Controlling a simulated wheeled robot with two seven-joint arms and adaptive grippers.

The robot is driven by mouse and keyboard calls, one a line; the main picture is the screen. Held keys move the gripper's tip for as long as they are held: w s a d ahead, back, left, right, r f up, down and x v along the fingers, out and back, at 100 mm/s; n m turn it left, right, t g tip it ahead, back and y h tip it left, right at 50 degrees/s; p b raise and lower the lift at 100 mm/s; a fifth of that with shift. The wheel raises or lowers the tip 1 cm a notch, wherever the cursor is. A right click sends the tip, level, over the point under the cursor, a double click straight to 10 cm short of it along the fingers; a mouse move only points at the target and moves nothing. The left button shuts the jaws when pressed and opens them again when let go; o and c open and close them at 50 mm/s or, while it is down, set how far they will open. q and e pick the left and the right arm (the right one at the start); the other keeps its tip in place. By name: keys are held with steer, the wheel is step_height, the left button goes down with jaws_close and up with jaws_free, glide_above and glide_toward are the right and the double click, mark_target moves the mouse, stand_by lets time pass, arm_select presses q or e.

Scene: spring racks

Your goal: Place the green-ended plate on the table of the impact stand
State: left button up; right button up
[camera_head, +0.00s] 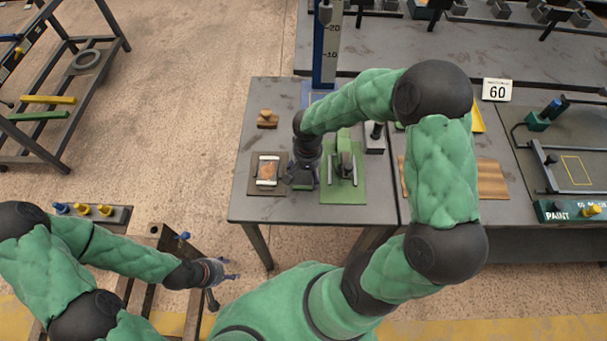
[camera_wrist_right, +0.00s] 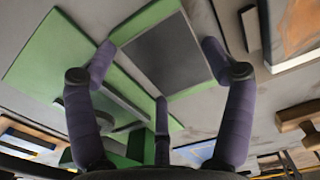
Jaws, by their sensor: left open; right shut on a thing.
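My right gripper (camera_head: 303,184) is low over the front of the table. In the right wrist view its fingers (camera_wrist_right: 160,75) are shut on the green-ended plate (camera_wrist_right: 165,55), which has a dark grey middle and green ends. In the head view the hand mostly hides the plate. A blue column with a height scale (camera_head: 328,50), apparently the impact stand, rises at the back of the table; my right arm hides its lower part. A green base with two rods (camera_head: 356,190) is just right of the gripper. My left gripper (camera_head: 226,272) is open and empty, away from the table.
A dark pad with a framed piece (camera_head: 267,170) lies left of my right gripper, with a wooden stamp-like block (camera_head: 267,119) behind it. A striped wooden board (camera_head: 492,180) lies to the right. The left front corner of the table (camera_head: 240,206) is bare.

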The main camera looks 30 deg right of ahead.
steer(key=shift+r, duration=0.25)
steer(key=r, duration=0.2)
steer(key=r+p, duration=0.1)
steer(key=shift+s+r, duration=0.2)
steer(key=shift+r, duration=0.15)
steer(key=s+a+r+p, duration=0.3)
steer(key=s+r, duration=0.6)
steer(key=s, duration=0.4)
steer(key=n+b, duration=0.1)
steer(key=n, duration=0.2)
glide_toward(308, 176)
steer(key=s+a+r, duration=0.2)
steer(key=s+a, duration=0.1)
steer(key=a, duration=0.1)
steer(key=w+a+f+n, duration=0.1)
steer(key=w+f, duration=0.1)
steer(key=w, duration=0.1)
steer(key=w+a+f+n+b, duration=0.1)
steer(key=w+f, duration=0.1)
steer(key=w, duration=0.1)
steer(key=w+a+f+n, duration=0.1)
steer(key=w, duration=0.2)
steer(key=shift+f+b, duration=0.4)
steer(key=shift+w+a+f, duration=0.25)
steer(key=shift+w+f, duration=0.15)
steer(key=shift+w, duration=0.15)
